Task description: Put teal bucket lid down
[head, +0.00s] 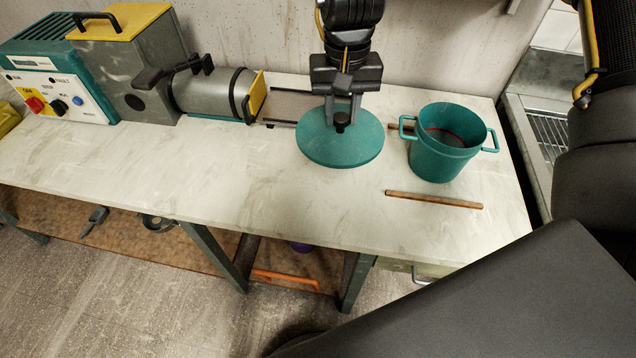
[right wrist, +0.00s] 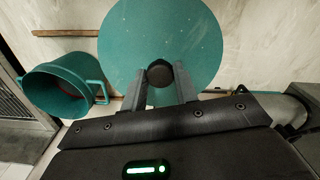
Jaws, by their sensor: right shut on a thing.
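The teal bucket lid (head: 318,148) is a flat round disc with a dark knob at its centre. My right gripper (head: 342,118) is shut on that knob from above. In the right wrist view the lid (right wrist: 190,40) fills the top middle, with the fingers (right wrist: 160,80) on either side of the knob. I cannot tell whether the lid touches the bench. The teal bucket (head: 445,148) stands open and upright to the right of the lid, with a handle on each side. It also shows in the right wrist view (right wrist: 62,90). My left gripper is not in view.
A wooden stick (head: 434,200) lies on the pale worktop (head: 180,185) in front of the bucket. A grey machine with a yellow top (head: 122,60) and a barrel (head: 210,92) stands at left. A sink (head: 550,130) is at right. The worktop's front middle is clear.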

